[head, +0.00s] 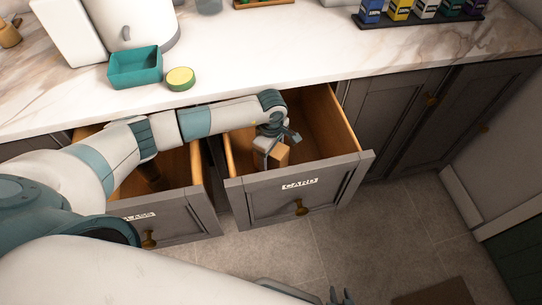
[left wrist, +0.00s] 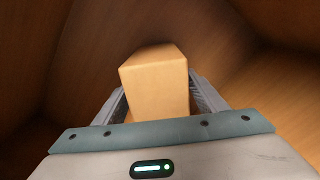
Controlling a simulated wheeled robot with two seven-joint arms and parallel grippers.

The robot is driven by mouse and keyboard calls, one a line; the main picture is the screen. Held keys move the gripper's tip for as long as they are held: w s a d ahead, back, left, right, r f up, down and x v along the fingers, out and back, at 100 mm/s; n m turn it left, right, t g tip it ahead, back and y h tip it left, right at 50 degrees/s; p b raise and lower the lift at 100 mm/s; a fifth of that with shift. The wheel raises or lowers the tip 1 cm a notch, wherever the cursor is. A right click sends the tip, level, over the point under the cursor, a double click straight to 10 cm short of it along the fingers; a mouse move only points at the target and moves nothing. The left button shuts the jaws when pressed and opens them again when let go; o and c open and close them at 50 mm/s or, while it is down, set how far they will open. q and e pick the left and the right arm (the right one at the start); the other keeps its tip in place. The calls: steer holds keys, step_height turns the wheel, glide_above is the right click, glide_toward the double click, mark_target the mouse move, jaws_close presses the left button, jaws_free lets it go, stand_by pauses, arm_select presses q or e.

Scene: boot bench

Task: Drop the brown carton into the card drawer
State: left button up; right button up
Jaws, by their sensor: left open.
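The brown carton (head: 280,157) is inside the pulled-out card drawer (head: 300,176), near its front left part. My left gripper (head: 268,143) reaches down into this drawer at the carton. In the left wrist view the carton (left wrist: 155,85) sits between the two fingers of my left gripper (left wrist: 160,98), which are open on either side of it. Whether the carton rests on the drawer floor is hard to tell. My right gripper (head: 340,297) is low at the bottom edge of the head view, away from the drawers, and only partly visible.
A second open drawer (head: 170,215), labelled glass, stands to the left with a dark item (head: 148,178) inside. On the marble counter (head: 300,55) are a teal tray (head: 135,68), a green-rimmed round item (head: 180,79) and a rack of coloured boxes (head: 420,18). Floor on the right is mostly clear.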

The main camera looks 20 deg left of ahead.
mark_target(278, 158)
arm_select(q)
steer(key=shift+r, duration=0.3)
steer(key=shift+r+p, duration=0.25)
steer(key=shift+p, duration=0.25)
steer(key=shift+r, duration=0.35)
step_height(278, 158, up, 6)
steer(key=shift+f+b, duration=0.1)
steer(key=shift+b, duration=0.65)
steer(key=shift+r, duration=0.5)
arm_select(e)
steer(key=shift+s+f, duration=0.1)
steer(key=shift+f, duration=0.1)
